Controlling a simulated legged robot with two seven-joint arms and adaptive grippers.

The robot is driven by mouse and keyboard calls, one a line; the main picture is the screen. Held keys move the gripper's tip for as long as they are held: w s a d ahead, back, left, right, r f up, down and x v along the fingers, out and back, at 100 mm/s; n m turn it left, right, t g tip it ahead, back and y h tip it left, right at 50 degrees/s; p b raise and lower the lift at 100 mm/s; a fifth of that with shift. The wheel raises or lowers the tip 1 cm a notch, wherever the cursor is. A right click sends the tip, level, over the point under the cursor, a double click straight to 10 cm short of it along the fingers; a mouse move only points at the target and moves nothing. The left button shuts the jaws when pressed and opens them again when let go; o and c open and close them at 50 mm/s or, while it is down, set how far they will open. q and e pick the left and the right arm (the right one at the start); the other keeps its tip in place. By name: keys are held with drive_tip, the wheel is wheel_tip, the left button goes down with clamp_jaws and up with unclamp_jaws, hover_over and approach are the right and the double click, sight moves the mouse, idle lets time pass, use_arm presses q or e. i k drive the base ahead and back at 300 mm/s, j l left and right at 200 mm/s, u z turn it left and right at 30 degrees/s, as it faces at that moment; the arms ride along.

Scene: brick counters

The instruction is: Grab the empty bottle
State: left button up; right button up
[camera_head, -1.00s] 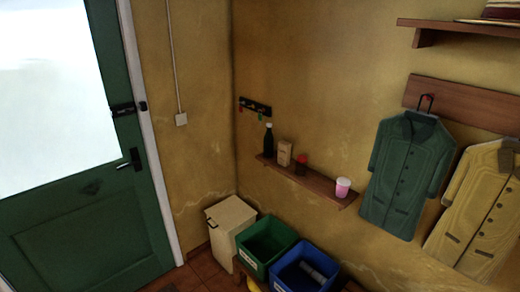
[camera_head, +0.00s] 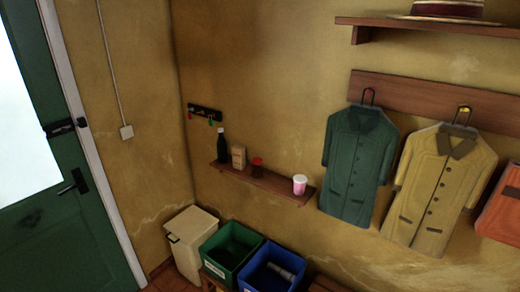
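A dark bottle (camera_head: 222,147) stands upright at the left end of a narrow wooden wall shelf (camera_head: 262,184). Whether it is empty cannot be told. To its right on the shelf stand a tan carton (camera_head: 238,157), a dark red-brown jar (camera_head: 257,168) and a pink and white cup (camera_head: 300,185). Neither of my grippers shows in the head view.
Below the shelf are a cream lidded bin (camera_head: 190,245), a green crate (camera_head: 231,250) and a blue crate (camera_head: 268,268) with a greyish item inside. Coats hang at right, including a green coat (camera_head: 356,165). A green door (camera_head: 70,225) is at left.

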sight(222, 151)
drive_tip(key=i+j+z, duration=0.1)
drive_tip(key=j+z, duration=0.3)
drive_tip(key=i+j+z, duration=0.1)
drive_tip(key=z, duration=0.3)
drive_tip(key=j+z, duration=0.85)
